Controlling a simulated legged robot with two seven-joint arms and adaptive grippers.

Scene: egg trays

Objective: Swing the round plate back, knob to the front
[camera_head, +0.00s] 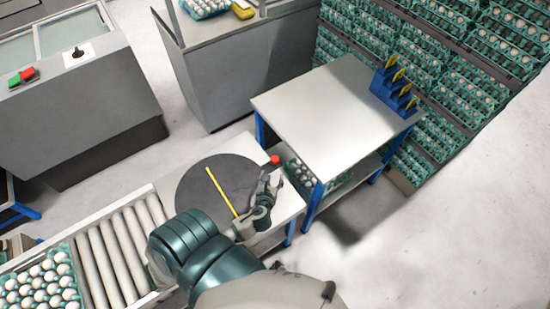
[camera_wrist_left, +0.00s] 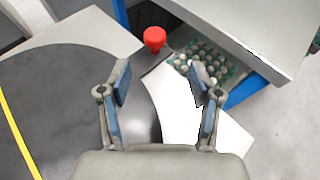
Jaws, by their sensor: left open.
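The round plate (camera_head: 203,185) is a dark grey disc with a yellow stripe, set in a pale top at the end of the roller conveyor. It also fills the left of the left wrist view (camera_wrist_left: 60,110). Its red knob (camera_head: 275,160) sits on a dark arm at the plate's far right edge, by the white table. In the left wrist view the knob (camera_wrist_left: 155,39) is ahead of the fingers, left of centre. My left gripper (camera_head: 269,185) is open and empty above the plate's right edge, short of the knob. My right gripper is not in view.
A white table (camera_head: 330,110) with blue legs stands just beyond the knob, with an egg tray (camera_wrist_left: 207,62) on its lower shelf. Rollers (camera_head: 115,250) and a tray of eggs (camera_head: 40,283) lie at the left. Stacked egg trays (camera_head: 440,90) stand behind.

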